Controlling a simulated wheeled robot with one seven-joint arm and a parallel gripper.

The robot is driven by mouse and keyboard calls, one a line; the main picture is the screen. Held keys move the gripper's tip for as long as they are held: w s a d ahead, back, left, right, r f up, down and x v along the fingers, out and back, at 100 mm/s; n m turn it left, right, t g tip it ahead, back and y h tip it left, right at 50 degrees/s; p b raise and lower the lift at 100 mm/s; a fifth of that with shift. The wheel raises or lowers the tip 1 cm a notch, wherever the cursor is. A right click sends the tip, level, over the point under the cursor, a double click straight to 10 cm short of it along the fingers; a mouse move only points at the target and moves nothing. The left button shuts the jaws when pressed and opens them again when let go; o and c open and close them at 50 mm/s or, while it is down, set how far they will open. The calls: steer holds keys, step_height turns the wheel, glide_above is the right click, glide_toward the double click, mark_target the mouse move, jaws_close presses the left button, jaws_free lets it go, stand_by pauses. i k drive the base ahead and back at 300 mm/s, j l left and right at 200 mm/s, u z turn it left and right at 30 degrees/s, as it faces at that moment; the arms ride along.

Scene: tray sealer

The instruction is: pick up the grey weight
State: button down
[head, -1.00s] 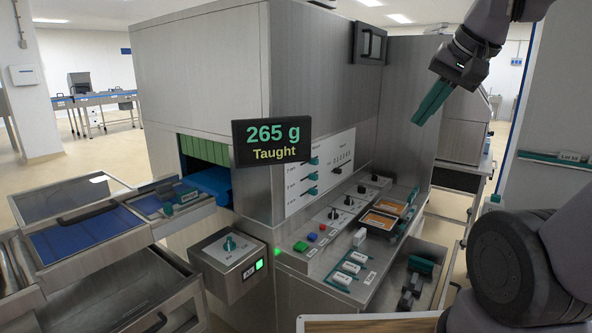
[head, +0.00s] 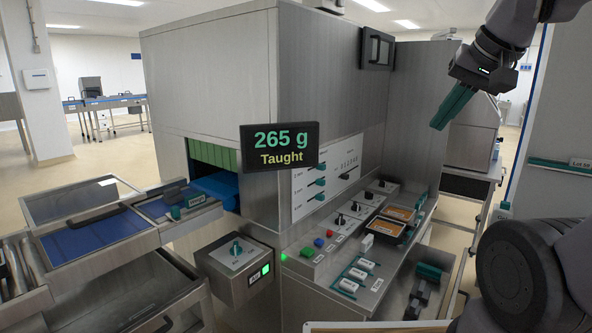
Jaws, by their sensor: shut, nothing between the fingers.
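My gripper (head: 453,107) has long teal fingers pressed together. It hangs empty in the air at the upper right, in front of the machine's right end, apart from everything on the ledge. I cannot tell for sure which thing is the grey weight. Dark grey pieces (head: 417,299) lie in the open drawer at the lower right, beside a teal piece (head: 429,272); they are small and their shapes run together. Several small white labelled blocks (head: 348,285) lie on the machine's front ledge, and another white block (head: 367,243) stands behind them.
The steel machine (head: 215,80) fills the middle, with a display (head: 279,150) reading "265 g Taught". Two orange-filled trays (head: 380,230) sit on the ledge (head: 330,262) near knobs and buttons. A control box (head: 236,266) juts forward. An infeed with blue belt (head: 80,232) stands left.

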mark_target(173, 195)
steer(key=u, duration=1.25)
